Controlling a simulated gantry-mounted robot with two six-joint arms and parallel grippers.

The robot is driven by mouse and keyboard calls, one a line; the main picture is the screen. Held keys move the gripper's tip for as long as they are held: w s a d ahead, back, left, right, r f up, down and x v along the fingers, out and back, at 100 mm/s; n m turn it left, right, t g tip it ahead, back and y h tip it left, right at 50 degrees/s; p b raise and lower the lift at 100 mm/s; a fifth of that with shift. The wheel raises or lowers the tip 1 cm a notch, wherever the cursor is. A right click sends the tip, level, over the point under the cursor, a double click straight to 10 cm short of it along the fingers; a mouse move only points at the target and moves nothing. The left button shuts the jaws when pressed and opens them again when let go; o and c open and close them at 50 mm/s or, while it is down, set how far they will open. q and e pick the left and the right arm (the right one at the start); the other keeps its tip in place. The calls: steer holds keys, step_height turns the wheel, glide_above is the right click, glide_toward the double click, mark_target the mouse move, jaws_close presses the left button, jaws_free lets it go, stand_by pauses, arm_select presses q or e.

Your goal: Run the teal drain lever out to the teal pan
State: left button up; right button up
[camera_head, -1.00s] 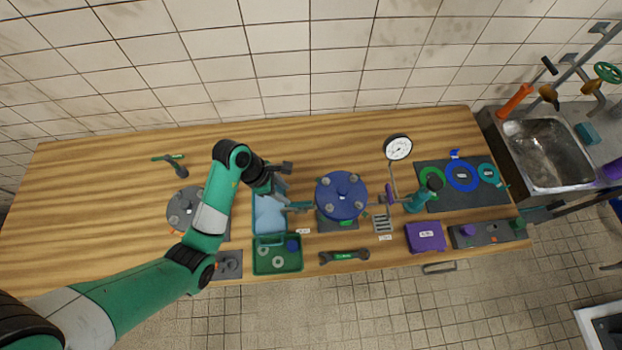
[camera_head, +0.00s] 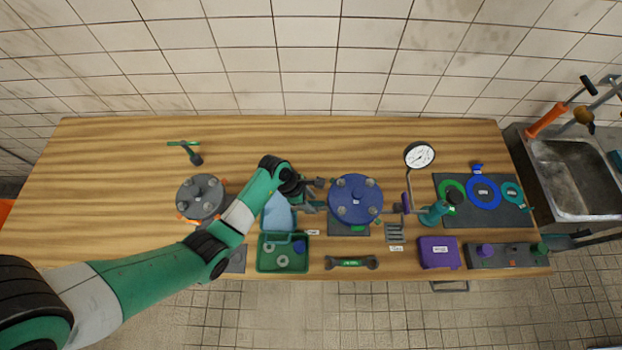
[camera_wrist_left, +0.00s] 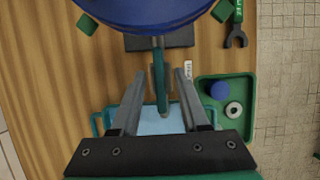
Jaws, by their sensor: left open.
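The teal drain lever (camera_wrist_left: 158,78) sticks out from under the blue round flange (camera_head: 355,199) and points toward the teal pan. The teal pan (camera_wrist_left: 98,121) has a pale blue inside and stands left of the flange in the head view (camera_head: 268,224), partly hidden by my arm. My left gripper (camera_head: 319,194) is between pan and flange. In the left wrist view my left gripper (camera_wrist_left: 160,74) is open, with one finger on each side of the lever and gaps showing; I cannot tell whether its height matches. My right gripper is not in view.
A green tray (camera_head: 262,265) with rings and a blue part sits in front of the pan. A wrench (camera_head: 350,263) lies at the front edge. A gauge (camera_head: 419,156) stands right of the flange. The back of the table is mostly clear.

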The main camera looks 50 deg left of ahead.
arm_select(q)
jaws_close()
steer(key=shift+r+m, duration=0.1)
steer(key=shift+m, duration=0.2)
stand_by(0.3)
steer(key=m+g+h, duration=0.1)
steer(key=m, duration=0.1)
steer(key=shift+w+m, duration=0.1)
steer(key=shift+m, duration=0.3)
steer(key=m+g+b, duration=0.1)
steer(key=m, duration=0.2)
steer(key=shift+m+b, duration=0.3)
steer(key=m+g+b, duration=0.1)
steer(key=m+b, duration=0.1)
steer(key=m+g+b, duration=0.1)
steer(key=m, duration=0.2)
steer(key=shift+w+f+b, duration=0.15)
steer(key=shift+f+b, duration=0.05)
steer(key=shift+b, duration=0.2)
steer(key=m+g+b, duration=0.1)
steer(key=m+b, duration=0.2)
steer(key=shift+f+b, duration=0.1)
steer(key=shift+b, duration=0.3)
steer(key=shift+r+m+g+b, duration=0.25)
steer(key=shift+m+g+b, duration=0.25)
steer(key=shift+m+b, duration=0.45)
